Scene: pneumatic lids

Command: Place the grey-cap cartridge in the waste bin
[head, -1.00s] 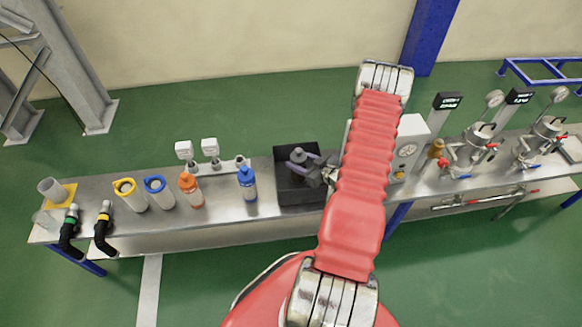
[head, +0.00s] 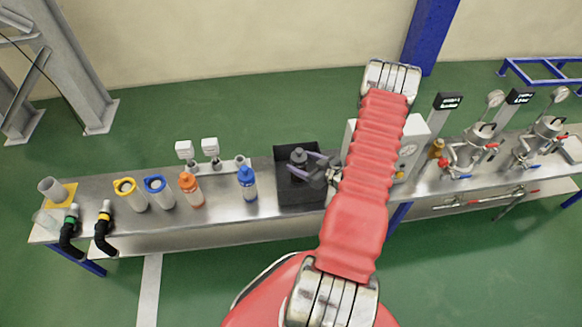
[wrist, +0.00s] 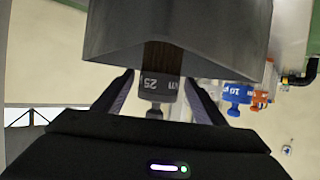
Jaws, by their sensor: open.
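The grey-cap cartridge (head: 298,154) is at the black waste bin (head: 301,196), its cap showing within the bin's outline in the head view. In the wrist view its grey cap (wrist: 158,90), marked 25, sits between my fingers, with its dark brown body running into the bin (wrist: 215,45). My gripper (head: 301,164) is open around the cap, with a gap on each side in the wrist view (wrist: 158,80). The cartridge's far end is hidden, so I cannot tell whether it touches the bin floor.
Left of the bin on the steel bench (head: 222,192) stand a blue-capped bottle (head: 247,184), an orange-capped bottle (head: 190,189), and blue-ringed (head: 159,192) and yellow-ringed (head: 131,194) cylinders. A white gauge box (head: 415,137) and metal vessels (head: 470,148) stand to the right.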

